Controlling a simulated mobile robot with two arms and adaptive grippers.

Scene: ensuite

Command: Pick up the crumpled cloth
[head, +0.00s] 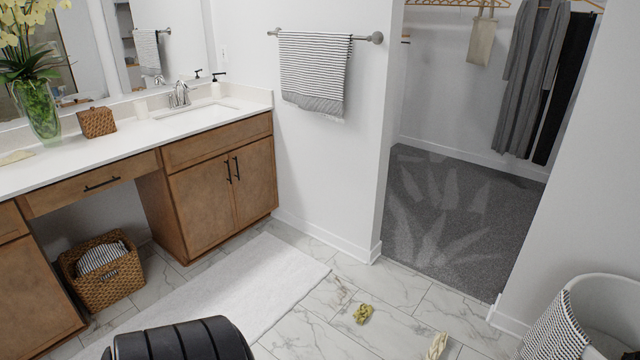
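A small crumpled yellow-green cloth (363,314) lies on the marble-tiled floor, low and right of the picture's middle. A second small pale yellowish piece (437,346) lies on the tiles to its right, partly cut off by the bottom edge; I cannot tell what it is. Neither of my grippers shows in the head view.
A white bath mat (230,290) lies left of the cloth. A wicker basket (101,270) stands under the wooden vanity (215,190). A white tub-like container (600,300) with a striped towel stands at right. Bare tiles surround the cloth.

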